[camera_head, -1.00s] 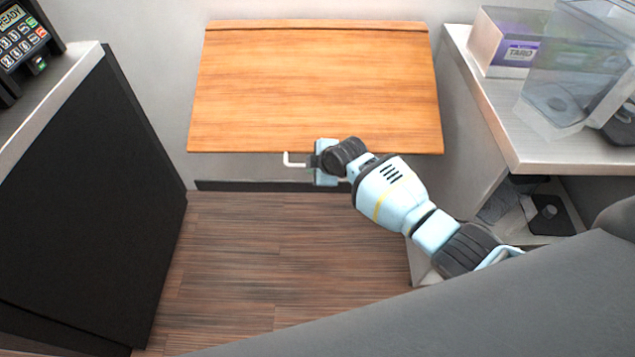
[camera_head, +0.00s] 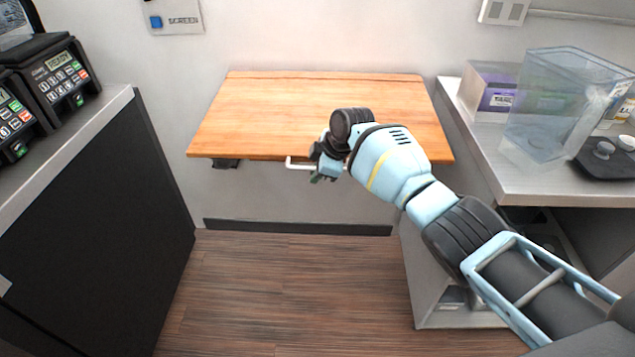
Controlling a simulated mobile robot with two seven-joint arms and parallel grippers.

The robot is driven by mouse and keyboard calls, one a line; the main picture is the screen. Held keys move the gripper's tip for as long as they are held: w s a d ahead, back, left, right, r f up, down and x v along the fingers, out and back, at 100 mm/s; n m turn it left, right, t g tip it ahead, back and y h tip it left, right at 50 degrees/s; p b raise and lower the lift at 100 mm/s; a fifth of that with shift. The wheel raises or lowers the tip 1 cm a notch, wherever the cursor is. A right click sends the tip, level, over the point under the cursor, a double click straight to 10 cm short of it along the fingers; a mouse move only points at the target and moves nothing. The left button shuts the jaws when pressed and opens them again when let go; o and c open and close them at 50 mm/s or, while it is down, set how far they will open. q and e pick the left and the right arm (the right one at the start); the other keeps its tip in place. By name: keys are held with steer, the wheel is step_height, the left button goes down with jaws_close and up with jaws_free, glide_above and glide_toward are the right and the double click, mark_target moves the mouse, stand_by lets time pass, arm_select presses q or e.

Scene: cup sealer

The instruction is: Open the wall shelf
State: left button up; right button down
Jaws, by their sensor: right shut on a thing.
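The wall shelf (camera_head: 270,115) is a flat wooden board at the far wall, between the two counters. It stands out from the wall roughly level, with a dark bracket (camera_head: 225,163) under its left front part. A white bar handle (camera_head: 298,164) sits at its front edge. My right gripper (camera_head: 322,170) is at the right part of this handle and shut on it; its fingers are partly hidden by my wrist. My left gripper is not in view.
A dark counter (camera_head: 105,190) with card terminals (camera_head: 62,78) stands at the left. A counter (camera_head: 500,150) at the right holds a purple-and-white box (camera_head: 492,98) and a clear container (camera_head: 550,110). The wood floor (camera_head: 270,290) between them is clear.

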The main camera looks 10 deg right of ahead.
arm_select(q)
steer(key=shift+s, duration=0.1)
arm_select(e)
steer(key=shift+s+r, duration=0.1)
steer(key=shift+r, duration=0.15)
steer(key=c, duration=1.8)
jaws_free()
steer(key=shift+o, duration=0.2)
steer(key=shift+r, duration=0.1)
